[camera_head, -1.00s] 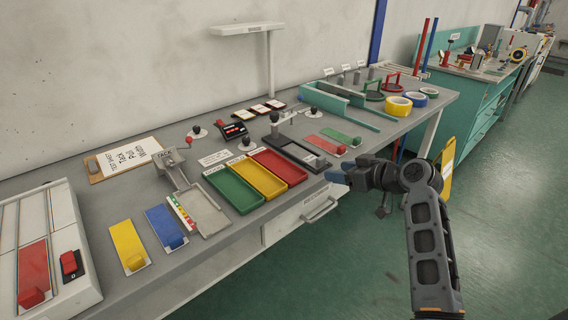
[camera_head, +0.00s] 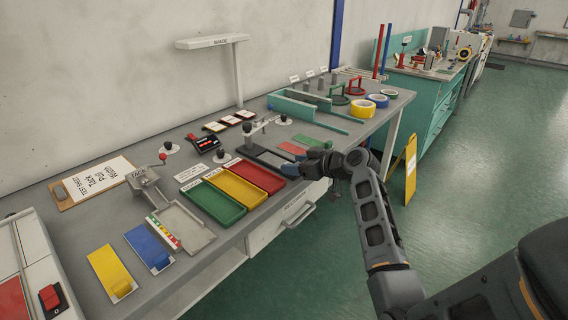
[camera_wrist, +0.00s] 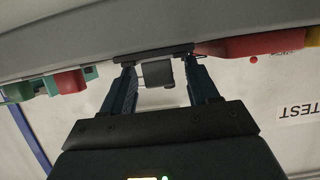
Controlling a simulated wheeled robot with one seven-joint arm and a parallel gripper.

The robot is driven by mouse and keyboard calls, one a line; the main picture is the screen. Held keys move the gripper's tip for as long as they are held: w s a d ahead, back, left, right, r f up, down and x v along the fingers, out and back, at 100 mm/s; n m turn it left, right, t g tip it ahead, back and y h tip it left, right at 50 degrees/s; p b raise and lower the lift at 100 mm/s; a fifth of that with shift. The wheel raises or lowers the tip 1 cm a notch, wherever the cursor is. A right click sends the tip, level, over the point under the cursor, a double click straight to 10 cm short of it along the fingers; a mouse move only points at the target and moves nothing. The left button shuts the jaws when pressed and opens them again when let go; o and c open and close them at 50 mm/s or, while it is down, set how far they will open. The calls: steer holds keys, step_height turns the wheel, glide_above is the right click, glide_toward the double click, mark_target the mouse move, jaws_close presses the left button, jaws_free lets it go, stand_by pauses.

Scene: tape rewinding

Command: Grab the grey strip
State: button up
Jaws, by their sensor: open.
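The grey strip's end shows in the wrist view as a small grey block (camera_wrist: 157,73) between my two fingers, below a dark plate edge. My gripper (camera_wrist: 155,85) is open, with a finger on each side of the block; I cannot tell whether either touches it. In the head view my gripper (camera_head: 288,169) is at the front edge of the bench, by the dark fixture (camera_head: 262,154). The fingers and wrist hide most of the strip's near end there.
A red tray (camera_head: 258,174), a yellow tray (camera_head: 232,187) and a green tray (camera_head: 212,203) lie left of my gripper. Red (camera_head: 292,148) and green (camera_head: 316,141) strips lie beyond it. A drawer handle (camera_head: 300,215) sticks out below the bench edge.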

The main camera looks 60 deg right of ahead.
steer(key=shift+w, duration=0.1)
steer(key=c, duration=1)
